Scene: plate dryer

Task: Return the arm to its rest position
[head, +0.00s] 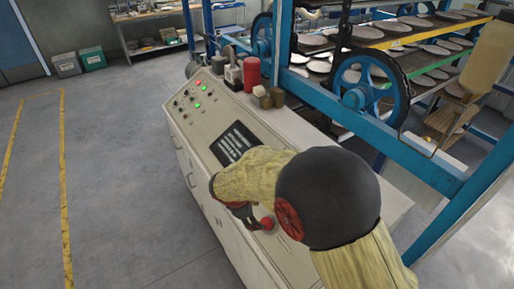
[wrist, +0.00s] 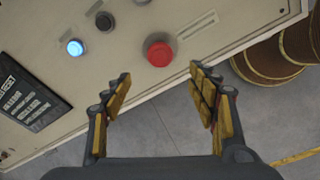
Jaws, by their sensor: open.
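My arm reaches over a cream control console (head: 205,125) in the head view. My gripper (head: 245,214) hangs close to a round red button (head: 267,223) near the console's front edge, partly hidden by my wrist. In the wrist view my gripper (wrist: 161,75) is open and empty, its two yellow-padded fingers spread apart. The red button (wrist: 159,54) shows beyond the gap between the fingertips, and nothing is held. Whether a fingertip touches the console cannot be told.
The console carries a black panel (head: 234,143), lit buttons and a red cylinder (head: 251,73). A blue-framed dryer (head: 400,140) with wheels and plate racks stands behind it. Grey floor (head: 120,170) to the left is clear. A blue-lit button (wrist: 75,47) shows in the wrist view.

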